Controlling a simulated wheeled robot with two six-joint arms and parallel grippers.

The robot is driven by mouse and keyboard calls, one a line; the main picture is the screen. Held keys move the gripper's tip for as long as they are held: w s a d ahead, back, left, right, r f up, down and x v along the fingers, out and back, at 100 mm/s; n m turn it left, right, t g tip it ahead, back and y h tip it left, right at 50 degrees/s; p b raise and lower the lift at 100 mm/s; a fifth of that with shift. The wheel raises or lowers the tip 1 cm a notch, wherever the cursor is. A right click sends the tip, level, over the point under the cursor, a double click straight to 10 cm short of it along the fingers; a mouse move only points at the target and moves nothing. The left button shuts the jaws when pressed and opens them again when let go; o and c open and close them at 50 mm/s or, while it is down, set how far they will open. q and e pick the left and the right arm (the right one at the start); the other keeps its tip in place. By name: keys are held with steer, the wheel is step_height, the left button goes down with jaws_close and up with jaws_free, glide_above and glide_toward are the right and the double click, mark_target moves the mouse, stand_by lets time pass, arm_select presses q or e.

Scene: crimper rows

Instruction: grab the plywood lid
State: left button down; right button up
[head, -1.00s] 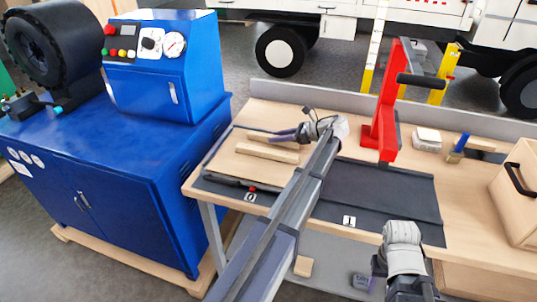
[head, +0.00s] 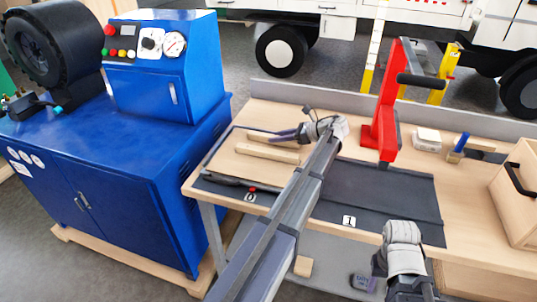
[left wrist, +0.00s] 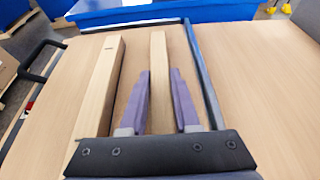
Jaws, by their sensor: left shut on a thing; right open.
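The plywood lid (head: 248,168) lies at the left end of the workbench, over the dark area marked 0. Two pale wooden battens run across it; the front batten (head: 268,153) is plain in the head view. My left gripper (head: 287,134) is over the lid. In the left wrist view its purple fingers (left wrist: 160,100) stand on either side of one batten (left wrist: 158,62) and are shut on it. The other batten (left wrist: 100,85) lies beside the fingers, free. My left forearm hides the lid's right side. My right gripper (head: 378,270) is open, low at the bench's front edge, partly hidden.
A dark mat (head: 375,195) marked 1 lies bare right of the lid. A red hand press (head: 386,105) stands behind it. A wooden box (head: 517,190) with a black handle is at far right. A blue machine cabinet (head: 120,190) stands left of the bench.

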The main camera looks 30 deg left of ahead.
arm_select(q)
steer(key=shift+r, duration=0.1)
stand_by(0.3)
step_height(320, 180, up, 10)
steer(key=p, duration=1)
